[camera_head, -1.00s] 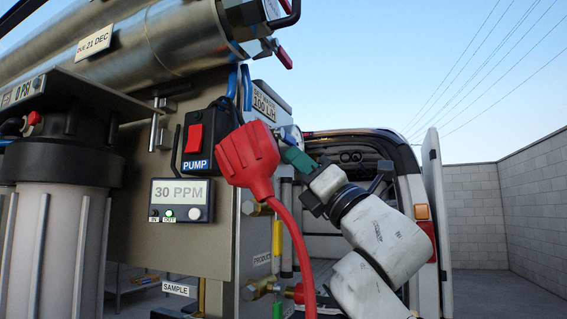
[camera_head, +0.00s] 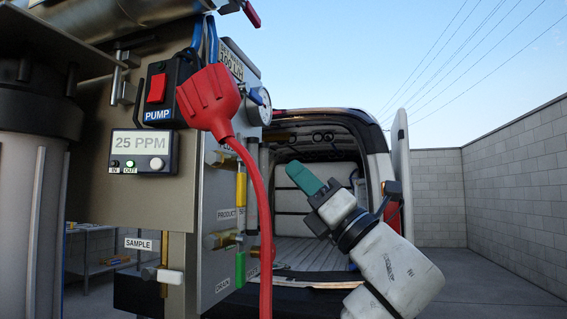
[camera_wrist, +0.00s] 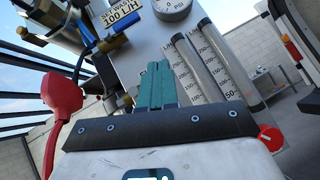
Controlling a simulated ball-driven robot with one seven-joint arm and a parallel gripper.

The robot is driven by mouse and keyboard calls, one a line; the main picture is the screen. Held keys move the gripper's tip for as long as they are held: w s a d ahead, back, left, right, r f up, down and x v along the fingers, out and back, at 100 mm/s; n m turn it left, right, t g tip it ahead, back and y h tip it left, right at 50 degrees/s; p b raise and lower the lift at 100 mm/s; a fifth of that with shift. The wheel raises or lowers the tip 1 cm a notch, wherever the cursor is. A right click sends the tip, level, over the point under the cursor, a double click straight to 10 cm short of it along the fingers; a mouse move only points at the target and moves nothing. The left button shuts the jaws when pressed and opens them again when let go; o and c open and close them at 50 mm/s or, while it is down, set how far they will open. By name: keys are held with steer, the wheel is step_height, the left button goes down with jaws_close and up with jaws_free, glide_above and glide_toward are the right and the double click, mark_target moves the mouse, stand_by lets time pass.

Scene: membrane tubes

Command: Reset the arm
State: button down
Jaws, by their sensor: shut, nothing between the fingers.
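My gripper (camera_head: 302,178) is in the middle of the head view, in front of the open van, with its green fingers pointing up and left. The fingers are shut together and hold nothing. In the wrist view my gripper (camera_wrist: 156,68) points at the side panel of the machine, with its two flow tubes (camera_wrist: 200,70) just to the right. The gripper stands apart from the panel in the head view. My white arm reaches up from the lower right. The rest of the arm is out of view.
The machine with the pump switch (camera_head: 156,88) and a meter reading 25 PPM (camera_head: 143,152) fills the left. A red plug (camera_head: 210,100) with a hanging red cable is near the middle. Valves (camera_head: 222,238) stick out of the panel. The van (camera_head: 335,150) stands behind; open paving lies right.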

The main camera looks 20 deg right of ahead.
steer(key=shift+s+d+f, duration=0.2)
steer(key=shift+d+f, duration=0.05)
steer(key=shift+f, duration=0.1)
steer(key=w+d+f+m+h+p, duration=0.25)
steer(key=f+m+h, duration=0.35)
steer(key=f+m, duration=0.3)
steer(key=w+d+f+m+h+p, duration=0.15)
steer(key=d+f+m+h, duration=0.25)
steer(key=f+m+h, duration=0.45)
steer(key=s+f+m+g+p, duration=0.1)
steer(key=s+f+m+g, duration=0.15)
steer(key=f, duration=0.45)
steer(key=s+f+m+g, duration=0.1)
steer(key=f+m+g, duration=0.1)
steer(key=f+m, duration=0.35)
steer(key=s+f+m+g+p, duration=0.1)
steer(key=s+f+m+g, duration=0.15)
steer(key=f, duration=0.55)
steer(key=s+f+m+g+p, duration=0.2)
steer(key=s+f+m+g, duration=0.4)
steer(key=s+f, duration=0.95)
steer(key=s+d+f+m+g+p, duration=0.1)
steer(key=s+f+g, duration=0.3)
steer(key=s, duration=0.6)
steer(key=s+f+m+g+p, duration=0.1)
steer(key=s+f+m+g, duration=0.1)
steer(key=s, duration=0.9)
steer(key=shift+d+f+g, duration=0.35)
steer(key=shift+f+g, duration=0.55)
